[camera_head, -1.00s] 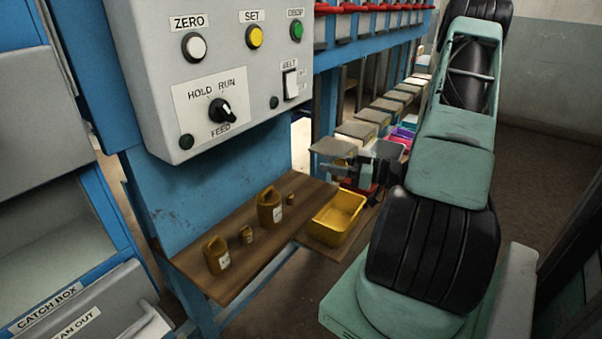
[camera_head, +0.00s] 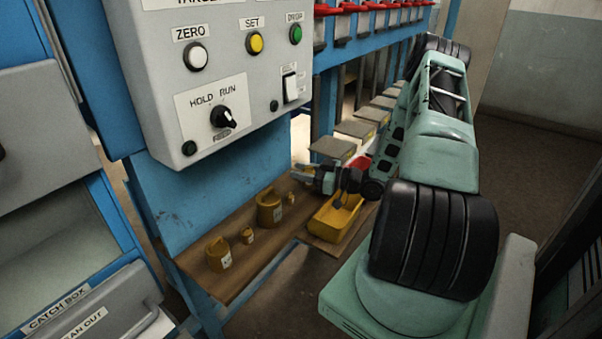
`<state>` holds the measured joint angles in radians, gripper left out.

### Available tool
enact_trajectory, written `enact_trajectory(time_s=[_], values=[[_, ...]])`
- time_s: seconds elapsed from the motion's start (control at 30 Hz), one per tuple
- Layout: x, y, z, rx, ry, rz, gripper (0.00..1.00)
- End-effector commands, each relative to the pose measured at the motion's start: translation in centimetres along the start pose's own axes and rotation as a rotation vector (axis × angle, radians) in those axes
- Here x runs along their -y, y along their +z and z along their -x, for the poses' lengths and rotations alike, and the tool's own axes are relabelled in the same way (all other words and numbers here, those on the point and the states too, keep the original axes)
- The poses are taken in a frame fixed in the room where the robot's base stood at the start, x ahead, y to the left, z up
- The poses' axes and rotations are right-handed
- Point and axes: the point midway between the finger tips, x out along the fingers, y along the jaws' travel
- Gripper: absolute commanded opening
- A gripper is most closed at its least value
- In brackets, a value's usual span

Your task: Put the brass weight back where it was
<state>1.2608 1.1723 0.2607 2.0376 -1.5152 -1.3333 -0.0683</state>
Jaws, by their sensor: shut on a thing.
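Several brass weights of different sizes stand in a row on the brown wooden shelf (camera_head: 232,283). They are a larger one (camera_head: 218,254) at the near end, a small one (camera_head: 247,236), the largest one (camera_head: 269,209) with a handle and a small one (camera_head: 291,198) at the far end. My gripper (camera_head: 300,173) is above the far end of the shelf, with its fingers pointing left. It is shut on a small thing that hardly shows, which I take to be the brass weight. The smallest details at the fingertips are too small to tell.
A yellow tray (camera_head: 326,232) sits right of the shelf, below my wrist. The grey control box (camera_head: 225,75) overhangs the shelf's back. Grey plates (camera_head: 333,147) run in a row behind. An open catch box (camera_head: 70,300) is at the lower left.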

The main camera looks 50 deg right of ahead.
Motion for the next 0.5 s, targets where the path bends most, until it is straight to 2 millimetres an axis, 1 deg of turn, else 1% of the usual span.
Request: enact_trajectory(time_s=[0.03, 0.2, 0.5], values=[[0.04, 0.47, -0.02, -0.003, 0.000, -0.002, 0.00], [-0.10, 1.01, -0.42, -0.003, 0.000, 0.000, 0.00], [-0.10, 1.35, -0.42, -0.002, -0.001, 0.001, 0.00]])
